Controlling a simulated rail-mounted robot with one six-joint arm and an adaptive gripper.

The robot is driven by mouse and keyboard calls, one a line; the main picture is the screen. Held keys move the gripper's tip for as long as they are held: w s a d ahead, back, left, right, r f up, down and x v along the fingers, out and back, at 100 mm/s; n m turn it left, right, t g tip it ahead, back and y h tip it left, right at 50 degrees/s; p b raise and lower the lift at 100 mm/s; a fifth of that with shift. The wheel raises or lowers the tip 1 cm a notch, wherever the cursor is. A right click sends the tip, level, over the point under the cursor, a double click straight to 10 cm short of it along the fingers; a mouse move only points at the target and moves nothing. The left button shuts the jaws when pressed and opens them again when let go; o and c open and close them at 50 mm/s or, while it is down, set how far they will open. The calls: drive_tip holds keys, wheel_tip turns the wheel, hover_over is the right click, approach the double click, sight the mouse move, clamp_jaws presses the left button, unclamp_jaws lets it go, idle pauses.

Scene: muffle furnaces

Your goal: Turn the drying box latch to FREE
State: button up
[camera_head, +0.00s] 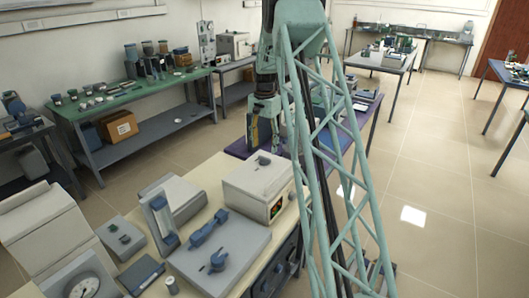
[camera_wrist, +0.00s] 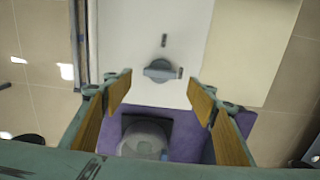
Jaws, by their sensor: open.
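A grey latch knob (camera_wrist: 160,70) sits on the white top of a box (camera_wrist: 135,35) in the wrist view. Its bar lies roughly across the picture, with a small tip at the right. A short grey mark (camera_wrist: 164,41) lies above it. My gripper (camera_wrist: 161,92) is open and empty, with tan pads either side of the knob's column in the picture; no contact shows. In the head view a pale box (camera_head: 252,188) with a small grey knob (camera_head: 264,160) on top appears to be the same one. No lettering is readable.
A purple surface (camera_wrist: 185,140) with a dark square and a translucent round object (camera_wrist: 145,138) lies below the box in the wrist view. A grey plate (camera_head: 232,262) with blue handles stands in front of the box. My lattice column hides the area to the right.

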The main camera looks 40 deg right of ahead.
sight(263, 158)
wheel_tip(263, 158, up, 6)
idle(0.5)
idle(0.7)
drive_tip(key=s+a+r+n+t+b, duration=0.1)
drive_tip(key=s+a+r+n, duration=0.1)
drive_tip(key=s+a+r, duration=0.55)
drive_tip(key=s+a+r+n+b, duration=0.1)
drive_tip(key=s+a+r+n, duration=0.25)
drive_tip(key=a+r, duration=0.65)
drive_tip(key=s+a+r+n+t+b, duration=0.15)
drive_tip(key=s+a+r, duration=0.45)
drive_tip(key=a, duration=0.6)
drive_tip(key=s+a+r+n, duration=0.1)
drive_tip(key=s+a+n, duration=0.1)
drive_tip(key=s+a, duration=0.55)
drive_tip(key=s+a+r+n, duration=0.15)
drive_tip(key=s+a, duration=0.35)
drive_tip(key=s, duration=0.5)
drive_tip(key=s+a+f+n+b, duration=0.1)
drive_tip(key=s+a+f+n, duration=0.1)
drive_tip(key=s, duration=0.7)
drive_tip(key=s+a+f+n+t+b, duration=0.1)
drive_tip(key=s+a+f, duration=0.3)
drive_tip(key=s, duration=0.5)
drive_tip(key=shift+s+a+n, duration=0.15)
drive_tip(key=shift+n, duration=0.6)
